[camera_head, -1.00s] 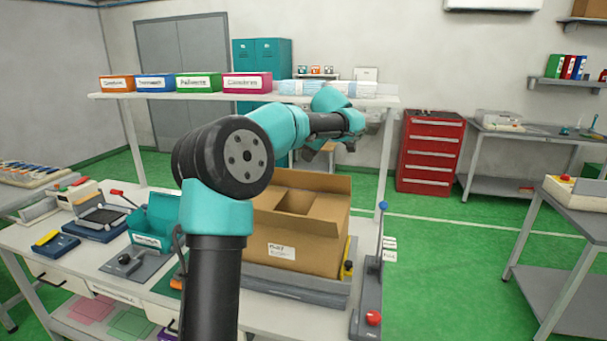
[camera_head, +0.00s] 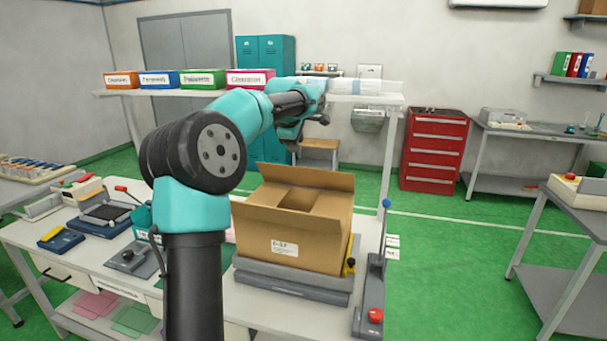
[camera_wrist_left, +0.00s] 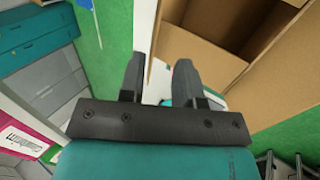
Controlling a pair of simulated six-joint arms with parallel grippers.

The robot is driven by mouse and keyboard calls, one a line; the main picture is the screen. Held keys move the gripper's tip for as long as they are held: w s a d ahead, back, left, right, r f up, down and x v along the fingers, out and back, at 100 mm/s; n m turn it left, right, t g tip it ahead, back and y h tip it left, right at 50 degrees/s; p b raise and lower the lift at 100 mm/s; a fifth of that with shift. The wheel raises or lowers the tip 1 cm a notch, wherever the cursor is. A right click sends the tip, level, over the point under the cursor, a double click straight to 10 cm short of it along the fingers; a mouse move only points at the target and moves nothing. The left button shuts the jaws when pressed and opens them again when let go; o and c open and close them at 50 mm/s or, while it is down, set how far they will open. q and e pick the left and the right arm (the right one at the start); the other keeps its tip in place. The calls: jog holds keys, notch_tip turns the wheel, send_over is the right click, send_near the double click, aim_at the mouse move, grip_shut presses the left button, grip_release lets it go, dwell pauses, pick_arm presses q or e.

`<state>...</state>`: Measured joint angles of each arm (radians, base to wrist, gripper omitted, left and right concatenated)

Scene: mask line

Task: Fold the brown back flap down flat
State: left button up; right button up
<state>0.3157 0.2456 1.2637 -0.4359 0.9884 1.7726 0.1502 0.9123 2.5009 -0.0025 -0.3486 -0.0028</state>
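The brown cardboard box (camera_head: 310,240) stands on a grey fixture on the bench, with its top open. Its back flap (camera_head: 308,176) stands up along the far edge, tilted slightly back. My left gripper (camera_head: 308,130) is above and behind the flap in the head view, apart from it. In the left wrist view the gripper (camera_wrist_left: 159,65) has its two dark fingers spread with nothing between them. Brown cardboard (camera_wrist_left: 205,55) of the box fills the upper right there; which panel lies nearest the fingers is hard to tell. My right gripper is not in view.
The grey fixture (camera_head: 290,285) holds the box. A lever stand with a blue knob (camera_head: 386,203) rises right of the box. A shelf with coloured label boxes (camera_head: 204,78) and white packs runs behind my arm. Tools and trays crowd the bench left of the box.

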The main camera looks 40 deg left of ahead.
aim_at(302, 168)
pick_arm(q)
jog(key=x, duration=1.6)
jog(key=shift+w+f, duration=0.1)
jog(key=shift+f, duration=0.05)
jog(key=shift+c, duration=0.2)
grip_shut()
